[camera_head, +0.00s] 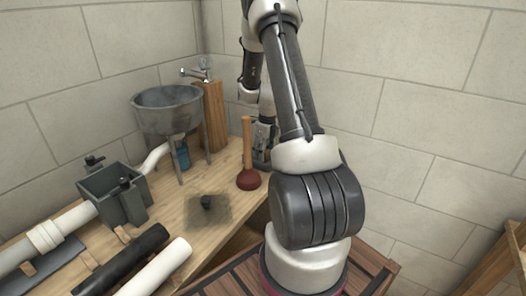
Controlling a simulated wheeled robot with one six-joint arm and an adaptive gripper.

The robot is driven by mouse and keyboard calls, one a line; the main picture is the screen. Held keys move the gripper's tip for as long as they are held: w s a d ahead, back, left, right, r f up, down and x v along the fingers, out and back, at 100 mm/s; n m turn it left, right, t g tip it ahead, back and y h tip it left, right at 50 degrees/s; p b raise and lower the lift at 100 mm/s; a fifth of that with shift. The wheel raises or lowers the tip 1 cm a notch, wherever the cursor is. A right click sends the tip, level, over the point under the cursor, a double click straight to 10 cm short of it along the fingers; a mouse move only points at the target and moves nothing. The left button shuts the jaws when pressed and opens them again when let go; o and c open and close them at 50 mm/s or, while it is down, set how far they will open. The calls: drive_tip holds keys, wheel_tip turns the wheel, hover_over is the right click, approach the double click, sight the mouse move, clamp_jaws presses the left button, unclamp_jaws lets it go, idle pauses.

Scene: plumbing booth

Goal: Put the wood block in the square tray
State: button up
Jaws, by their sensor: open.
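I cannot make out a loose wood block for certain; an upright wooden piece (214,116) stands behind the sink, and small wooden pieces (122,235) lie by the pipes. No clear square tray shows either. A flat, square, brownish patch (193,215) lies on the bench with a small dark object (207,202) on it. A grey open-topped square box (101,184) stands on the bench at left. My gripper (262,152) is low over the bench's back right, just right of the plunger. It is open, but my arm partly hides it, and its fingertips are unclear.
A plunger (248,160) with a dark red cup stands upright beside my gripper. A grey basin (168,110) on legs with a tap (197,71) is at the back. White pipes (155,268) and a black pipe (122,262) lie front left. Walls close in behind.

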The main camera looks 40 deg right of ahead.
sight(266, 151)
drive_tip(key=shift+r, duration=0.1)
wheel_tip(266, 151, up, 12)
drive_tip(key=s, duration=0.1)
drive_tip(key=shift+s+d, duration=0.15)
drive_tip(key=shift+d, duration=0.1)
idle(0.5)
